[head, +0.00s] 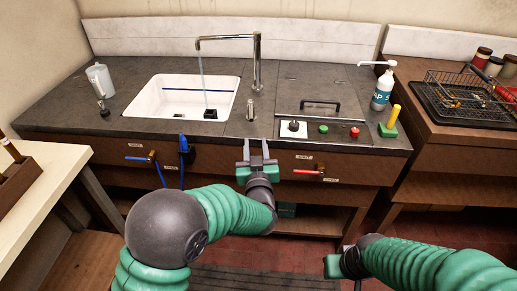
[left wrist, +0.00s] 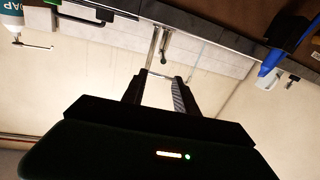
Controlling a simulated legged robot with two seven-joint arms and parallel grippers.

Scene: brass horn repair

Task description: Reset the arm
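My left gripper (head: 256,152) is in front of the counter's front edge, below the faucet, with its two fingers pointing up and apart. It looks open and empty. In the left wrist view its two fingers (left wrist: 160,92) also show with a gap between them and nothing held. My right gripper (head: 340,264) is low at the right, in front of the floor. Its fingers are mostly hidden, so its opening does not show.
A dark counter (head: 262,90) holds a white sink (head: 150,104), a running faucet (head: 257,62), a soap bottle (head: 383,88) and a panel with buttons (head: 323,129). A blue-handled valve (head: 139,158) and a red-handled valve (head: 308,173) stick out from the front. A wire rack (head: 470,98) stands right.

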